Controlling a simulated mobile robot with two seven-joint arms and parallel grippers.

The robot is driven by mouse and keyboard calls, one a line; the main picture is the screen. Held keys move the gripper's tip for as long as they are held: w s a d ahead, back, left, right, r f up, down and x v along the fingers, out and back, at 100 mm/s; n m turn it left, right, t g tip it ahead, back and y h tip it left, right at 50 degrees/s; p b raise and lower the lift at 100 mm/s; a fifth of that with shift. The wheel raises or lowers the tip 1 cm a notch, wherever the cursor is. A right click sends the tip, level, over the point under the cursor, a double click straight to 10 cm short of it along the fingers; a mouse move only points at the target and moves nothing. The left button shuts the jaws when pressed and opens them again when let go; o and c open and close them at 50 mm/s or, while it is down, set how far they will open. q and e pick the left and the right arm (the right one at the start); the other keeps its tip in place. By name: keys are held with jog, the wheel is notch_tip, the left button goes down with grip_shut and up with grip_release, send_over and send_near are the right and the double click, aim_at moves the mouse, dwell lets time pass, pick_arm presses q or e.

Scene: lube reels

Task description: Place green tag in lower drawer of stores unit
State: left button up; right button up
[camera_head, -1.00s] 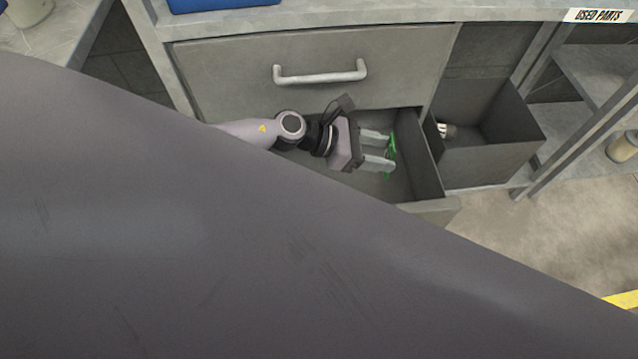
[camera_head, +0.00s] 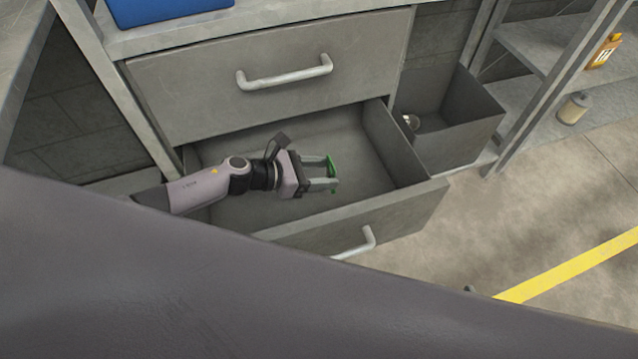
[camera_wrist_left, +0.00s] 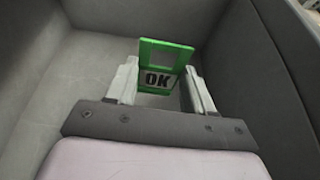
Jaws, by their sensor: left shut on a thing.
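The green tag (camera_head: 332,170) is held between the fingertips of my left gripper (camera_head: 328,177). The lower drawer (camera_head: 345,228) of the stores unit is pulled open. My left gripper and the tag are over the drawer's inside, between its walls. Whether the tag touches the drawer floor is unclear. My right gripper is not in view.
The upper drawer (camera_head: 262,78) above is shut. A grey open bin (camera_head: 455,135) with a small object in it stands right of the drawer. Shelves with a tan container (camera_head: 573,108) are at the right. My own large arm link blocks the lower foreground.

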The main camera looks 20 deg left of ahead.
pick_arm(q)
jog(key=shift+f+b, duration=0.55)
jog(key=shift+f, duration=1.1)
jog(key=shift+f+b, duration=0.6)
jog(key=shift+b, duration=0.1)
jog(key=shift+f, duration=0.1)
jog(key=o, duration=1)
